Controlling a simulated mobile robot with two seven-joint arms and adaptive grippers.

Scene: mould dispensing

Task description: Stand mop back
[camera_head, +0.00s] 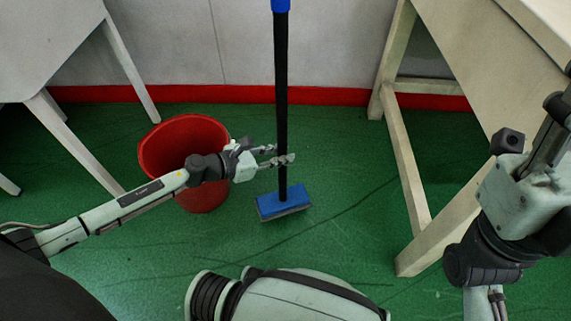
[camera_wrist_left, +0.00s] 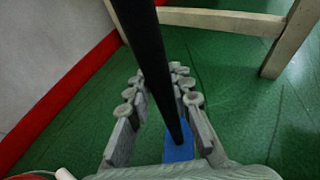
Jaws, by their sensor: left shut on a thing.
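The mop has a black handle (camera_head: 281,100) with a blue grip (camera_head: 281,5) at the top edge of the head view. Its blue head (camera_head: 284,201) is at the floor and the handle looks roughly upright. My left gripper (camera_head: 291,154) is shut on the lower handle, a little above the head. In the left wrist view the handle (camera_wrist_left: 150,60) passes between the fingers (camera_wrist_left: 160,95), and part of the blue head (camera_wrist_left: 178,150) shows below. My right gripper (camera_head: 520,185) is at the right; its fingers cannot be made out clearly.
A red bucket (camera_head: 200,206) stands on the green floor, left of the mop and partly behind my left arm. A table (camera_head: 45,40) is at the left and a wooden-legged table (camera_head: 408,160) at the right. The wall (camera_head: 190,45) with red skirting is behind.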

